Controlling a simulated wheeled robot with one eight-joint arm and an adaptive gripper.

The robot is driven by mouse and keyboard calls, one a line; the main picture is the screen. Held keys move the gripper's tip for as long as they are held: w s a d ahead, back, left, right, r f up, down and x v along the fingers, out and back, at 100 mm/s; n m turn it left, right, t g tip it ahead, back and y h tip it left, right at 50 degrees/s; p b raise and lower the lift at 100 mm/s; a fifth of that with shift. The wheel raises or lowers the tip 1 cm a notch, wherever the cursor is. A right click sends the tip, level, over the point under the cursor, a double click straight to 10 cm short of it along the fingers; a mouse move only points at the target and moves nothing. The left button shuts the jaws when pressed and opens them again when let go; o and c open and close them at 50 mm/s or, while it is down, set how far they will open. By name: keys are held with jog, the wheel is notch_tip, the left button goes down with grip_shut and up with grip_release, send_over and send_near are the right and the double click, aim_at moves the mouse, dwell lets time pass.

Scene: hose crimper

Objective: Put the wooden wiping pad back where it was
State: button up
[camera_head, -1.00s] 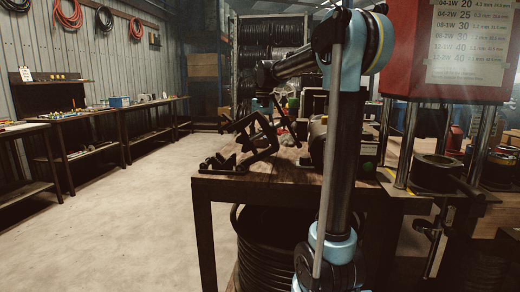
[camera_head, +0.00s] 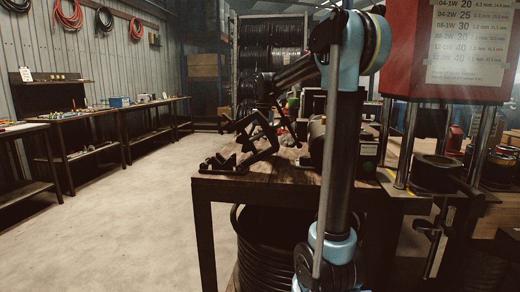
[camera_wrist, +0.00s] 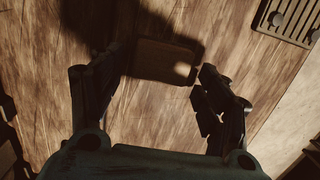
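In the wrist view a flat brown block with rounded corners, which looks like the wooden wiping pad (camera_wrist: 160,58), lies on the wooden tabletop (camera_wrist: 225,50). Much of it is in dark shadow, with a bright patch at its right end. My gripper (camera_wrist: 158,72) is open, one finger left of the pad and one to its right. The right fingertip is close to the pad's right end; I cannot tell whether it touches. In the head view the pad cannot be made out, and my gripper is hard to separate from the dark shapes over the bench (camera_head: 260,182).
A dark slotted metal plate (camera_wrist: 290,18) is at the wrist view's top right. In the head view a black jointed fixture (camera_head: 228,165) stands on the bench's left end. The red crimper (camera_head: 405,45) rises at right. Open floor (camera_head: 140,220) lies left of the bench.

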notch_tip(320, 180, up, 12)
jog(key=w, duration=0.1)
jog(key=shift+d, duration=0.3)
dwell(0.3)
